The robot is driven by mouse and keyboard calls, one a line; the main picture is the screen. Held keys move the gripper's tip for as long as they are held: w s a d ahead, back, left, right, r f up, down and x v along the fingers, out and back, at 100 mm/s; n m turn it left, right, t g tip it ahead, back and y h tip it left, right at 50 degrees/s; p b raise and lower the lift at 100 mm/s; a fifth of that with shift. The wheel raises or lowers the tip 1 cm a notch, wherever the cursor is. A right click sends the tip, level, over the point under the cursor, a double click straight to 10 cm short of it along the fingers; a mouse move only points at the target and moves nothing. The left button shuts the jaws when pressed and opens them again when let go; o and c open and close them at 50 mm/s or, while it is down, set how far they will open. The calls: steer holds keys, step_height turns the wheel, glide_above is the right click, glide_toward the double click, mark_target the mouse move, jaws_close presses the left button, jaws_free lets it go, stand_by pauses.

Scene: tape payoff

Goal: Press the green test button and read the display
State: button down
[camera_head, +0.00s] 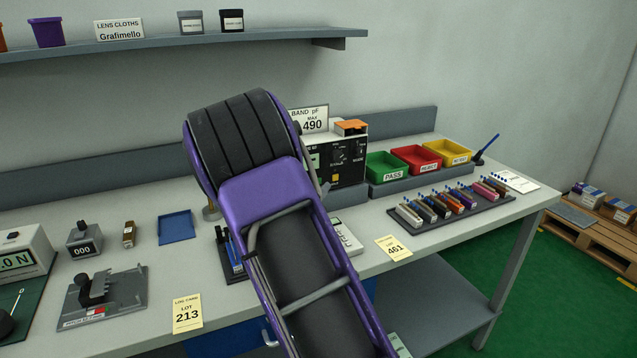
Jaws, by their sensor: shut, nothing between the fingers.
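A black-fronted test instrument (349,158) stands on the bench behind my purple arm. Its right part shows knobs and small labels. A pale green patch, perhaps part of its display (315,160), shows at the arm's edge, too covered to read. I cannot make out a green test button; my arm hides the instrument's left part. A sign reading "BAND pF MAX 490" (311,119) stands at the instrument. My gripper is not in view; only my arm's links show, across the middle of the picture.
Green PASS (386,167), red REJECT (416,159) and yellow (447,153) bins stand right of the instrument. A rack of coloured parts (450,207) lies in front of them. A fixture (103,297) and a blue tray (176,227) lie left of my arm.

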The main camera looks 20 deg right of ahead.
steer(key=shift+w, duration=0.55)
steer(key=shift+w, duration=0.1)
stand_by(1.6)
steer(key=shift+w, duration=0.35)
steer(key=shift+w, duration=0.35)
stand_by(0.5)
steer(key=shift+s, duration=0.8)
steer(key=shift+s+d, duration=0.1)
steer(key=shift+s, duration=2.4)
